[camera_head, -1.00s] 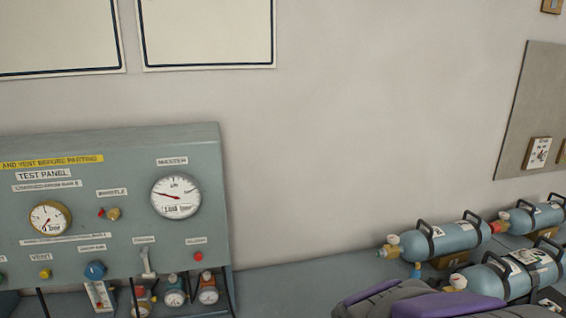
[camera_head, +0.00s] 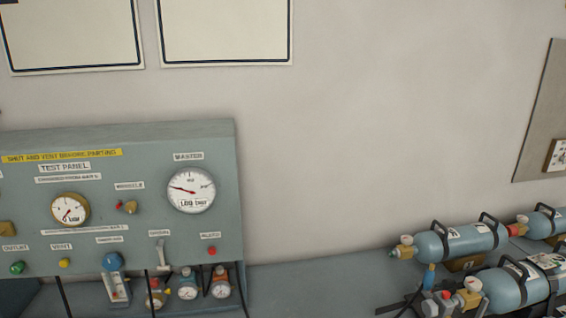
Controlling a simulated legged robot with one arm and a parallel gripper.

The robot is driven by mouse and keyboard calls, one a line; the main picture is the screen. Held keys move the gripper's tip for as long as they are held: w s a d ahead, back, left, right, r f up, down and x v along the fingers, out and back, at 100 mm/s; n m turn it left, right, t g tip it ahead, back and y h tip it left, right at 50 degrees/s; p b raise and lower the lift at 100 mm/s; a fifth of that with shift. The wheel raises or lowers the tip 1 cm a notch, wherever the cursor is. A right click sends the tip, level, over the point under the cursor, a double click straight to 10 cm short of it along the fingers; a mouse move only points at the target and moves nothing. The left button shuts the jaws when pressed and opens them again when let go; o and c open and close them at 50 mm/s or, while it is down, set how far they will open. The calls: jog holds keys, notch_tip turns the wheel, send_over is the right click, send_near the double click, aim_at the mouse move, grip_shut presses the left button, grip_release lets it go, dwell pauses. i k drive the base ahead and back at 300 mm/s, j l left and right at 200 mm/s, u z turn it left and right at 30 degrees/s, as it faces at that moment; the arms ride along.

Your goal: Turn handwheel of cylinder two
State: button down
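Several light-blue cylinders with black carry handles lie on the bench at the lower right. The rear one (camera_head: 460,243) has a brass valve (camera_head: 404,248) with a small green end at its left. The front one (camera_head: 508,290) has a brass and pale valve (camera_head: 468,293) at its left end, with red and grey parts beside it. Another cylinder (camera_head: 547,222) is cut off by the right edge, with a red part (camera_head: 519,226) at its left end. I cannot read which cylinder is number two. My gripper is not in view.
A grey-green test panel (camera_head: 130,220) with gauges, knobs and a lever stands at the left. Small gauges (camera_head: 188,285) sit below it. The bench (camera_head: 320,285) between panel and cylinders is clear. A grey board (camera_head: 540,120) hangs on the right wall.

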aim_at(473, 285)
jog(key=z, duration=1.4)
